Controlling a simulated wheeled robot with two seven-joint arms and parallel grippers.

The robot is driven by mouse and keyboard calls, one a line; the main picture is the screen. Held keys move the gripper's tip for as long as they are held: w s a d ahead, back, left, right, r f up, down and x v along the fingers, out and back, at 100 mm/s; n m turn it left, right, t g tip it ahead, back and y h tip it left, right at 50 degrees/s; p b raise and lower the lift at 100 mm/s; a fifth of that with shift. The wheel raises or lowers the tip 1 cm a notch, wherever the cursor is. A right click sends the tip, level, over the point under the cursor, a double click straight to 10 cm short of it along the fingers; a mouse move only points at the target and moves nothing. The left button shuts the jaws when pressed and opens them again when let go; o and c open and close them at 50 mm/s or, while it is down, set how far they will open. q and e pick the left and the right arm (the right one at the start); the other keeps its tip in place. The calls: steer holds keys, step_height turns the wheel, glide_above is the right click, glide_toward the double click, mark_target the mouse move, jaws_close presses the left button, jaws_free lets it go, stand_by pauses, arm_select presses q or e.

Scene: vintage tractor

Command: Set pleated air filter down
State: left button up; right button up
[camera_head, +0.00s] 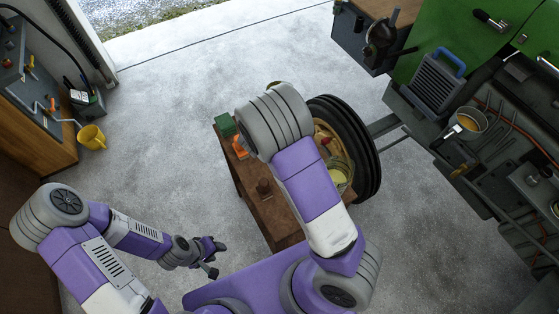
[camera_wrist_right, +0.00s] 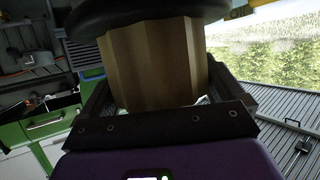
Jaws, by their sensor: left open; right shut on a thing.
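The pleated air filter (camera_wrist_right: 155,65) fills the middle of the right wrist view. It has tan pleated sides and a dark round cap (camera_wrist_right: 140,12) at the top edge of the picture. My right gripper (camera_wrist_right: 165,100) is shut on it, with a dark finger on each side. The filter's lower end is hidden behind the gripper's dark crossbar. In the head view my right arm reaches over a brown wooden table, and the arm hides that gripper. My left gripper (camera_head: 212,258) is open and empty, left of the table and apart from it.
The wooden table (camera_head: 248,187) carries a green box (camera_head: 224,124), an orange item (camera_head: 240,149) and a small brown object (camera_head: 264,188). A black tyre (camera_head: 364,140) stands at its right. A yellow can (camera_head: 92,136) is at left. Tractor parts crowd the right; open concrete floor lies left.

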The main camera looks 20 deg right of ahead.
steer(key=s+f, duration=0.1)
steer(key=s+f+m+g+h, duration=0.1)
steer(key=f, duration=0.1)
steer(key=d+f+m+g+b, duration=0.1)
steer(key=shift+s+f, duration=0.2)
steer(key=shift+s, duration=0.2)
steer(key=shift+m, duration=0.3)
steer(key=shift+s+d+f+b, duration=0.1)
steer(key=shift+f+b, duration=1.4)
steer(key=shift+f, duration=3.3)
steer(key=shift+f, duration=0.15)
steer(key=o, duration=0.9)
steer(key=shift+s+a+r, duration=0.1)
steer(key=shift+a+r, duration=0.25)
steer(key=p+v, duration=0.2)
steer(key=v, duration=0.9)
steer(key=shift+a+p, duration=0.25)
steer(key=shift+p, duration=0.15)
